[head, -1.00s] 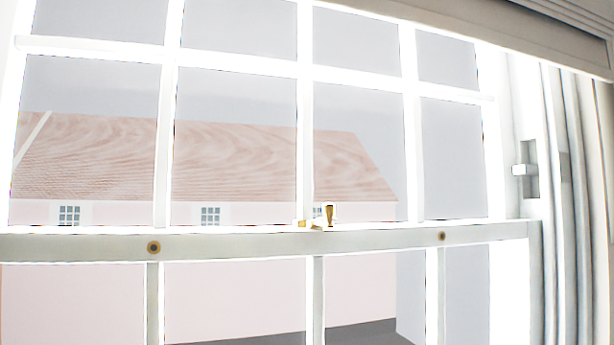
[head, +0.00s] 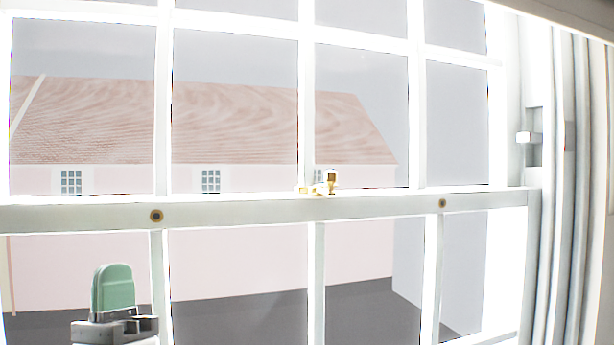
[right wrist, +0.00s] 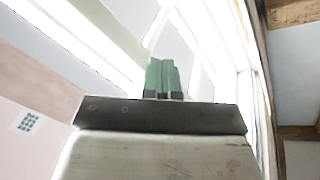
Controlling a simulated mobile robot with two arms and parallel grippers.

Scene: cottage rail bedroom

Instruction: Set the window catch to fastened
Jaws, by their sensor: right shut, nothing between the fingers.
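The window catch (head: 331,180) is a small brass piece on top of the white meeting rail (head: 260,212), near the middle of the window in the head view. A small brass part (head: 305,189) sits just left of it. Whether the two parts engage is too small to tell. My right gripper (head: 115,287) is at the lower left, below the rail and well apart from the catch. Its green fingers point up; in the right wrist view they are together (right wrist: 163,75) with nothing between them. The catch cannot be made out in that view. My left gripper is not in view.
White glazing bars (head: 304,100) cross the panes above and below the rail. Two dark-centred round fittings (head: 156,216) are on the rail's face. A white frame post and curtain folds (head: 585,180) stand at the right. The space in front of the catch is clear.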

